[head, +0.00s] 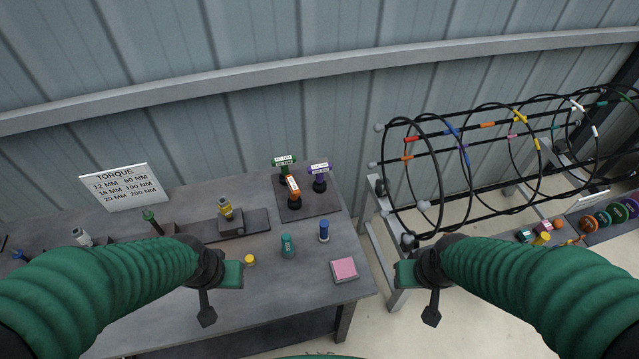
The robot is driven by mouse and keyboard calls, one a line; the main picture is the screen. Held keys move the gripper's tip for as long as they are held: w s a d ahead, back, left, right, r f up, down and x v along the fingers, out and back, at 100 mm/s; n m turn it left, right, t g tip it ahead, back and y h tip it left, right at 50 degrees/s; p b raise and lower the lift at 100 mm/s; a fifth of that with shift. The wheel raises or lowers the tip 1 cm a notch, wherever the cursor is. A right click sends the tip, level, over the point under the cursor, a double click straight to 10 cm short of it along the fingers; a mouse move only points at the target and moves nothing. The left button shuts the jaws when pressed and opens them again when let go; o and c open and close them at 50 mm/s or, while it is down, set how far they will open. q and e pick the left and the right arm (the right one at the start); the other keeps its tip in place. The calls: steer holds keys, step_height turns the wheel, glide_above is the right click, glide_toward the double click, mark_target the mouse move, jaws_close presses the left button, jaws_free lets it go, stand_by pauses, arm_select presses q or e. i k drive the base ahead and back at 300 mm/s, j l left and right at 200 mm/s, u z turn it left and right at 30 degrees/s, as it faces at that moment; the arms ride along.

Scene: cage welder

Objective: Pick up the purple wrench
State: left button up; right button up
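The purple wrench (319,179) stands upright at the right of a dark holder plate (304,211) at the far right of the grey table. It has a purple head with a white label and a dark lower part. A green-headed wrench (285,166) and an orange-headed wrench (294,186) stand in the same holder, to its left. My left gripper (216,282) is over the table's front part, well to the left of the holder. My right gripper (420,282) is right of the table's edge. Both are apart from the wrenches, and their fingers are too unclear to judge.
On the grey table (180,300), teal (287,245) and blue (324,231) cylinders, a yellow piece (250,260) and a pink pad (344,269) stand before the holder. A torque sign (114,187) is at left. A wire cage (470,160) on a stand is at right.

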mark_target(320, 185)
steer(key=k+u, duration=0.1)
steer(key=k, duration=0.5)
steer(key=k+j+u, duration=0.1)
steer(key=k, duration=0.55)
steer(key=i+l+u, duration=0.2)
steer(key=u, duration=0.2)
steer(key=i+l+u, duration=0.15)
steer(key=u, duration=0.2)
steer(key=i+l+u, duration=0.1)
steer(key=l+u, duration=0.3)
steer(key=i+l+u, duration=0.1)
steer(key=l+u, duration=0.15)
steer(key=u, duration=0.15)
steer(key=i+l, duration=0.1)
steer(key=l, duration=1.15)
steer(key=i+l, duration=0.15)
steer(key=l, duration=0.5)
